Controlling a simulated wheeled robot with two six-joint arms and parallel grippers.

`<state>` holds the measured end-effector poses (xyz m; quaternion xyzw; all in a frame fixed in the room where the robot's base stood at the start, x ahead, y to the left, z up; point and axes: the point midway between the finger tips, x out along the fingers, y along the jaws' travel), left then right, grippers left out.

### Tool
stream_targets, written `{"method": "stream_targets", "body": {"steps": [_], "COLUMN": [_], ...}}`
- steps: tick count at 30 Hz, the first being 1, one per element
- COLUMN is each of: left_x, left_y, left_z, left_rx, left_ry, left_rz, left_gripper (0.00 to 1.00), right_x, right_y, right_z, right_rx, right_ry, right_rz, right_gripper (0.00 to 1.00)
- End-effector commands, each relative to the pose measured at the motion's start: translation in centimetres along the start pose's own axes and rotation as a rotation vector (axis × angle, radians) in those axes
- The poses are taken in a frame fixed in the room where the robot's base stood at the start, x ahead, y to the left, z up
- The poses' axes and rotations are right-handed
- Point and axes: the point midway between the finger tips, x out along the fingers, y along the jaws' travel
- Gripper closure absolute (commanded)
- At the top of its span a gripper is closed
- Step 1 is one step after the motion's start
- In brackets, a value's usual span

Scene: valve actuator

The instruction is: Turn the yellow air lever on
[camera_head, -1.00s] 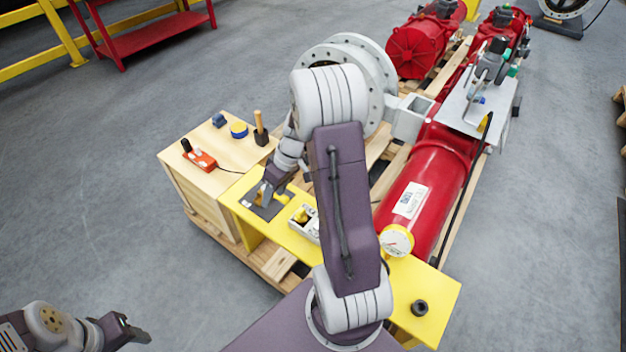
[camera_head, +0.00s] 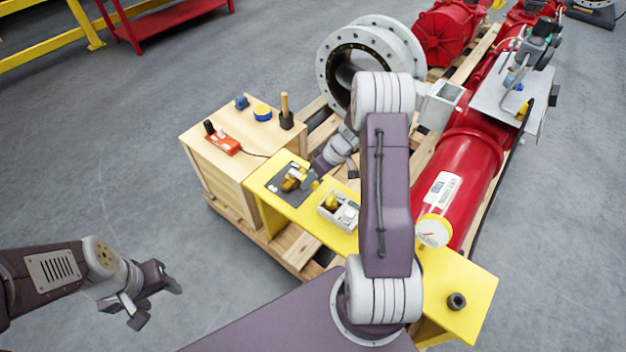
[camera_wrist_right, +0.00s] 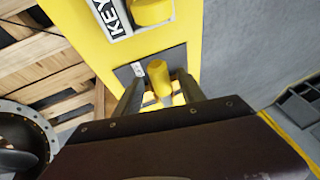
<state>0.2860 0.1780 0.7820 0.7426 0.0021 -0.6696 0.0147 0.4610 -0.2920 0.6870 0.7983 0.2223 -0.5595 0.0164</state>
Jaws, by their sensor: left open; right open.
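The yellow air lever (camera_wrist_right: 158,76) stands on a small dark plate (camera_head: 283,193) at the left end of the yellow bench. In the right wrist view, my right gripper (camera_wrist_right: 160,84) is open, with one finger on either side of the lever's grip. I cannot tell whether either finger touches it. In the head view, the right wrist comes down just right of the plate, and its fingers are hard to make out. My left gripper (camera_head: 156,302) is open and empty over the floor at the lower left.
A grey-white box (camera_head: 347,222) with a yellow knob sits beside the plate on the yellow bench (camera_head: 466,277). A wooden box (camera_head: 230,167) stands left, carrying an orange device (camera_head: 224,144) and small tools. A red cylinder (camera_head: 467,165) and a flanged pipe (camera_head: 334,78) lie behind.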

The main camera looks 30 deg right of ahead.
Motion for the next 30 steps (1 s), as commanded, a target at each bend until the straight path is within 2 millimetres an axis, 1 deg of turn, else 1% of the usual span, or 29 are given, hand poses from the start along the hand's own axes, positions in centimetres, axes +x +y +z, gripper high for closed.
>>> {"method": "stream_targets", "body": {"steps": [7, 8, 9, 11, 12, 13, 30], "left_x": [0.01, 0.01, 0.01, 0.02, 0.02, 0.02, 0.01], "left_y": [0.0, 0.0, 0.0, 0.0, 0.0, 0.0, 0.0], "left_z": [-0.01, -0.01, -0.01, -0.01, -0.01, -0.01, 0.0], "left_rx": [0.0, 0.0, 0.0, 0.0, 0.0, 0.0, 0.0], "left_ry": [0.0, 0.0, 0.0, 0.0, 0.0, 0.0, 0.0], "left_rz": [0.0, 0.0, 0.0, 0.0, 0.0, 0.0, 0.0], "left_gripper": [0.46, 0.46, 0.46, 0.46, 0.46, 0.46, 0.46], "right_x": [0.24, 0.24, 0.23, 0.23, 0.23, 0.22, 0.19], "right_y": [-0.01, -0.01, -0.01, -0.01, -0.01, -0.01, 0.0], "right_z": [-0.01, -0.01, -0.01, -0.01, -0.01, -0.01, -0.02], "right_rx": [0.0, 0.0, 0.0, 0.0, 0.0, 0.0, 0.001], "right_ry": [0.0, 0.0, 0.0, 0.0, 0.0, 0.0, 0.0], "right_rz": [0.0, 0.0, 0.0, 0.0, 0.0, 0.0, 0.001], "right_gripper": [0.53, 0.55, 0.67, 0.83, 0.94, 1.0, 1.0]}}
